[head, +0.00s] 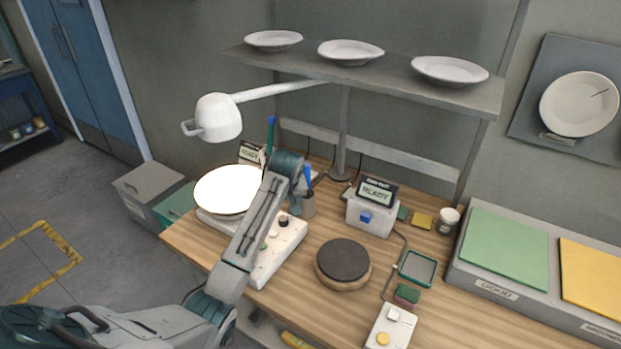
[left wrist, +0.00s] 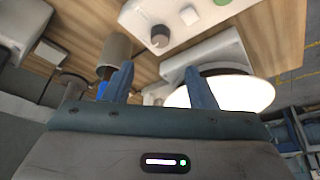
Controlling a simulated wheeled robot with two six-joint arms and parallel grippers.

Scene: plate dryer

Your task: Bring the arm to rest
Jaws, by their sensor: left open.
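My left arm reaches in from the lower left of the head view. My left gripper (head: 289,152) is raised over the back of the wooden table, between a bright white plate and a grey cup. In the left wrist view its two blue fingers (left wrist: 160,86) stand wide apart, open, with nothing between them. The white plate (head: 222,189) lies on a white device under the lamp; it also shows in the wrist view (left wrist: 245,93), partly behind a finger. My right gripper is not in view.
A white lamp (head: 219,118) hangs left of the gripper. A shelf (head: 390,83) with three plates is above. The grey cup (head: 308,207), a READY display box (head: 372,215) and a dark round pad (head: 343,260) stand on the table. A tray with green and yellow panels (head: 495,292) is right.

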